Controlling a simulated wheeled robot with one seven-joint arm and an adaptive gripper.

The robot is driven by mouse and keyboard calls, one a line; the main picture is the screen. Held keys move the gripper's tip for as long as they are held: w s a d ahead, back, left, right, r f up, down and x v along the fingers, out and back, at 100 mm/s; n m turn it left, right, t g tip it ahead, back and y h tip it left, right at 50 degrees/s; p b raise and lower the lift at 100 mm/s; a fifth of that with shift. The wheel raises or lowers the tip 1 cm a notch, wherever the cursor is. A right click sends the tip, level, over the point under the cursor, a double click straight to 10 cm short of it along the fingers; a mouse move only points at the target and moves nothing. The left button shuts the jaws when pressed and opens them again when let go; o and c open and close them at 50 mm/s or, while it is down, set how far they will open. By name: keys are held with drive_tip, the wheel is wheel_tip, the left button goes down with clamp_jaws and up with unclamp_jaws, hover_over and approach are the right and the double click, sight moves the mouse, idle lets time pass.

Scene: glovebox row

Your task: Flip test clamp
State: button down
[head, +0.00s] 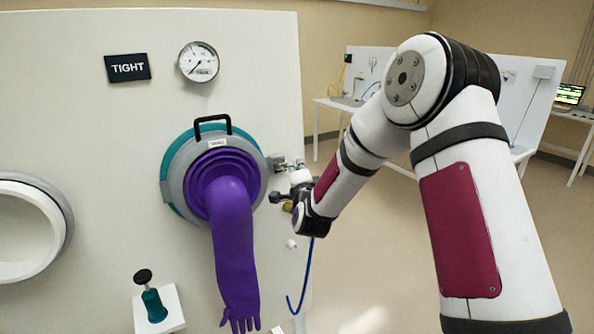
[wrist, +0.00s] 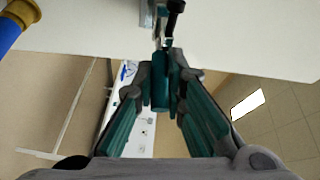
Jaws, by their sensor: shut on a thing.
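The test clamp (head: 277,162) is a small metal fitting on the white panel, right of the purple glove port. Its teal handle (wrist: 160,88) shows in the wrist view, between the teal-padded fingers of my gripper (wrist: 164,76). My gripper is shut on this handle, and a dark rod and metal part of the clamp show just beyond it. In the head view my gripper (head: 284,198) is at the panel's right side, below the metal fitting, and the wrist hides most of the handle there.
A purple glove (head: 235,250) hangs from the port ring (head: 178,180), left of my gripper. A blue hose (head: 306,280) hangs below my wrist. A teal knob on a white block (head: 154,304) stands lower left. Open floor lies right of the panel.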

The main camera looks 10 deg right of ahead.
drive_tip(key=c, duration=1.6)
unclamp_jaws()
drive_tip(key=shift+c, duration=0.2)
drive_tip(key=s+a, duration=0.1)
drive_tip(key=s, duration=1.1)
drive_tip(key=shift+a+r, duration=0.1)
drive_tip(key=s+a+r+n+g+y, duration=0.1)
drive_tip(key=s+r+n+g+y, duration=0.1)
drive_tip(key=s+r+n+g, duration=0.65)
drive_tip(key=s+d+n+g, duration=0.2)
drive_tip(key=s+n, duration=0.2)
drive_tip(key=s, duration=0.9)
drive_tip(key=s+d+n+g, duration=0.1)
drive_tip(key=s+n, duration=0.3)
drive_tip(key=s, duration=0.8)
drive_tip(key=shift+s+d+g, duration=0.35)
drive_tip(key=shift+s+g, duration=0.05)
drive_tip(key=shift+g, duration=0.05)
